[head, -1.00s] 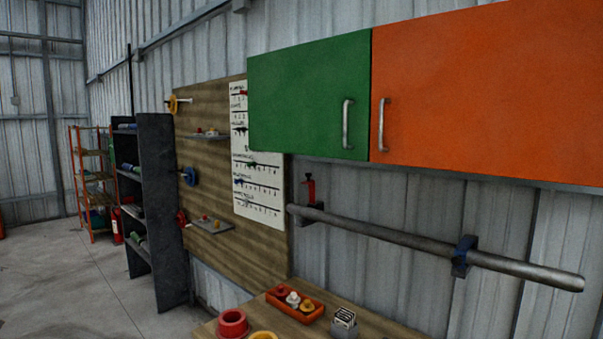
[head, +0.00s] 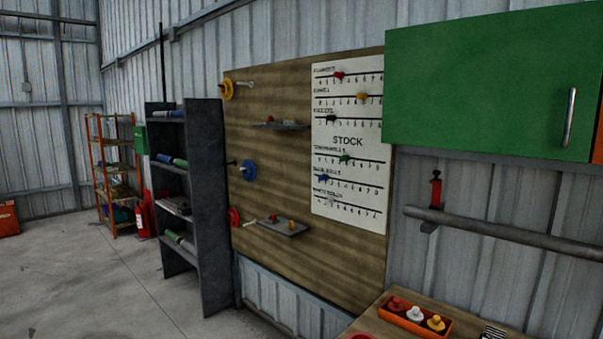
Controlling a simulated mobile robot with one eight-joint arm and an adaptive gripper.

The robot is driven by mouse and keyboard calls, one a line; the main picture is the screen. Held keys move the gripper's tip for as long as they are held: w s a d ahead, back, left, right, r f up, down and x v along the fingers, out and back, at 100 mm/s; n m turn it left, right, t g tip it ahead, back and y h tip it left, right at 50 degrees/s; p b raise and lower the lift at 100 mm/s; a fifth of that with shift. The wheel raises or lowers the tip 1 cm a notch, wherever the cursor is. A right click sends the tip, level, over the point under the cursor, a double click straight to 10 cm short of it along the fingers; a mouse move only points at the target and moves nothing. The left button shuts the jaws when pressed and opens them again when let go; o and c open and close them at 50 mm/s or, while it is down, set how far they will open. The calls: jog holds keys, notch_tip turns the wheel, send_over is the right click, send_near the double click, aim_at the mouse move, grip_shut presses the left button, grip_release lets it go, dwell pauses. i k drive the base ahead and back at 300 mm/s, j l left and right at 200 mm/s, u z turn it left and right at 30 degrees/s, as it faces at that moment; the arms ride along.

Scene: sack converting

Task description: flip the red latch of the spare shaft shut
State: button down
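The spare shaft (head: 510,234) is a long grey metal bar. It is held level against the corrugated wall below the green cabinet, and its right part runs out of the picture. The red latch (head: 436,190) is at the shaft's left end. My gripper is not in view.
A wooden table (head: 381,325) at the lower right bears an orange tray (head: 391,319) of coloured knobs. A green cabinet (head: 480,85) hangs above the shaft. A wooden board (head: 275,130) with a stock chart and dark shelves (head: 215,200) stand left.

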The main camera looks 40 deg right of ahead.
aim_at(437, 176)
jog(key=i+z, duration=0.2)
jog(key=i, duration=0.25)
jog(key=i+j+z, duration=0.2)
jog(key=i, duration=0.2)
jog(key=i+j+z, duration=0.2)
jog(key=i, duration=0.25)
jog(key=i+j+z, duration=0.25)
jog(key=i, duration=0.15)
jog(key=i+z, duration=0.15)
jog(key=z, duration=0.3)
jog(key=i+z, duration=0.15)
jog(key=z, duration=0.25)
jog(key=i+z, duration=0.1)
jog(key=z, duration=0.35)
jog(key=i+j+z, duration=0.15)
jog(key=z, duration=0.3)
jog(key=i+j+z, duration=0.1)
jog(key=z, duration=0.3)
jog(key=j+z, duration=0.2)
jog(key=z, duration=0.25)
jog(key=i+j+z, duration=0.25)
jog(key=z, duration=0.15)
jog(key=i+j+z, duration=0.2)
jog(key=j+z, duration=0.25)
